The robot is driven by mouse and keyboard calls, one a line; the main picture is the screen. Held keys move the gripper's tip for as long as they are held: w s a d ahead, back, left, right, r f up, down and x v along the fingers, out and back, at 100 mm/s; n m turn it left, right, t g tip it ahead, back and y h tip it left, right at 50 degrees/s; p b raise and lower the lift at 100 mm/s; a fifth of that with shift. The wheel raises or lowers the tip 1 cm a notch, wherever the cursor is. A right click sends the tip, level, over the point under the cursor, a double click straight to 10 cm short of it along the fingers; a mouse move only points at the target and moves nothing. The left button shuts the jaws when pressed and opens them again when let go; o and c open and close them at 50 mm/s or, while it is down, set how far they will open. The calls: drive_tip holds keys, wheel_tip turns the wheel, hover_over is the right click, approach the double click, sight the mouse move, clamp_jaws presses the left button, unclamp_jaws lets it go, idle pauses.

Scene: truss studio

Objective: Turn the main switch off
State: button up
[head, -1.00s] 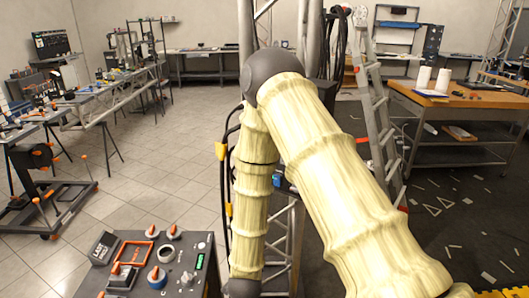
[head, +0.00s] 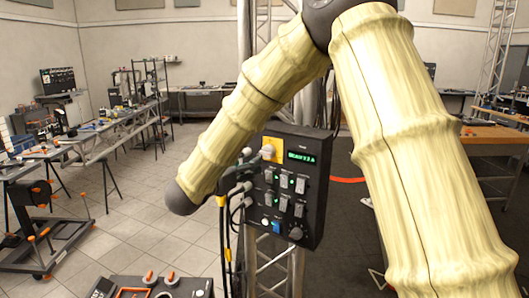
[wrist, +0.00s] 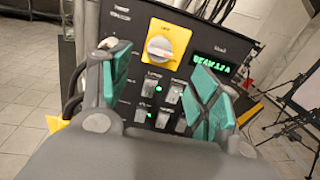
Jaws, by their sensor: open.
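The main switch is a pale rotary knob (head: 268,152) on a yellow plate at the upper left of a black control panel (head: 313,165). The knob (wrist: 159,47) also shows in the wrist view, on its yellow plate (wrist: 178,36). I cannot tell its setting for certain. My gripper (head: 248,172) is left of the panel's face in the head view, jaws open and empty. In the wrist view its green-padded fingers (wrist: 162,80) stand apart, with the knob beyond and between them, apparently not touching. The gripper's body is partly hidden by my arm.
The panel hangs on a metal truss (head: 276,264), with a lit green display (head: 300,157) and several rocker switches (head: 285,181) below the knob. Cables (head: 224,240) hang at its left. A console (head: 150,287) stands lower left.

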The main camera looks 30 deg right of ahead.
sight(265, 152)
drive_tip(key=p+x, duration=0.5)
drive_tip(key=x, duration=0.4)
drive_tip(key=shift+w+d+r, duration=0.15)
drive_tip(key=shift+d, duration=0.1)
drive_tip(key=shift+w+d, duration=0.3)
drive_tip(key=shift+d, duration=0.2)
drive_tip(key=shift+c, duration=0.2)
drive_tip(key=c, duration=1)
